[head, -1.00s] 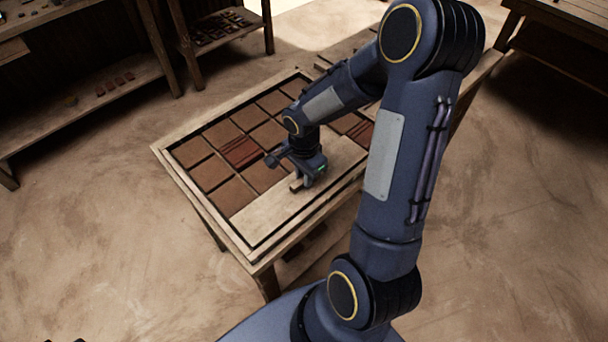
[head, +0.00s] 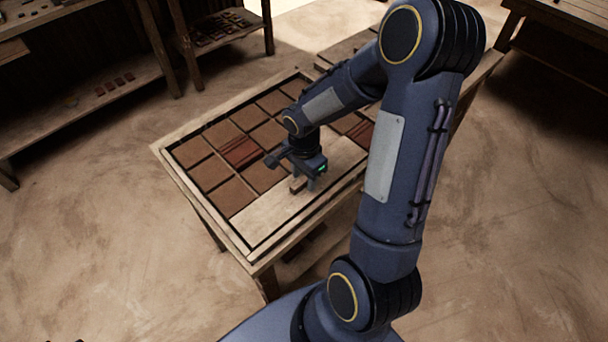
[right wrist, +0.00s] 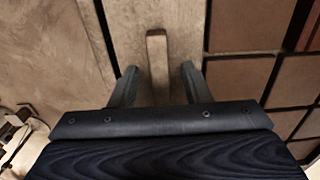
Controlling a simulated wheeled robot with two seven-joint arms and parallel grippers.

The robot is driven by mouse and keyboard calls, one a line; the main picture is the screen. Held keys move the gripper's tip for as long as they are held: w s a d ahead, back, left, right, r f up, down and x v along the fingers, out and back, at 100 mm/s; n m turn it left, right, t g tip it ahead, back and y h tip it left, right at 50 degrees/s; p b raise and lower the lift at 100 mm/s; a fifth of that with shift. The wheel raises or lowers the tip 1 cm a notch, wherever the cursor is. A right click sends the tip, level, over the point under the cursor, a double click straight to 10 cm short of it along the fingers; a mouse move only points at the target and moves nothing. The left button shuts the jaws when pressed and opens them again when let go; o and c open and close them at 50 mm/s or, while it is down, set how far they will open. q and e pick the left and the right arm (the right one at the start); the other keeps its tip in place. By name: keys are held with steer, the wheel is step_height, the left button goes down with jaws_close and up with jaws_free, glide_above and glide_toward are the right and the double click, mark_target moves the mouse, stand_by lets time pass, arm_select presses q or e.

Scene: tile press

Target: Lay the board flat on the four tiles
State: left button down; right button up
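The pale wooden board (head: 262,214) lies along the near row of the framed tile table and looks flat. Any tiles under it are hidden. A small wooden handle bar (head: 297,185) stands on its top; it also shows in the right wrist view (right wrist: 157,55). My right gripper (head: 309,183) is over the board at the handle. In the right wrist view its two fingers (right wrist: 158,86) are spread, with a gap on each side of the handle. Brown tiles (head: 230,196) lie uncovered behind the board. My left gripper is not in view.
The table's raised wooden frame (head: 172,173) surrounds the tiles. Shelves with small tiles (head: 115,84) stand at the back left, and another bench (head: 560,20) is at the back right. My right arm covers the table's right part. The floor around is clear.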

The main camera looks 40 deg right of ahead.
step_height(320, 180, up, 8)
steer(key=shift+f, duration=0.1)
stand_by(0.6)
step_height(320, 180, up, 7)
steer(key=p, duration=0.5)
stand_by(0.4)
stand_by(0.5)
steer(key=s+a+r+n+t+y, duration=0.3)
steer(key=s+a+r+n+t, duration=0.2)
steer(key=s+a+r+n, duration=0.3)
steer(key=s+a+n, duration=0.3)
steer(key=s+n, duration=0.3)
steer(key=n, duration=0.1)
steer(key=shift+t+y, duration=0.3)
steer(key=shift+y, duration=0.1)
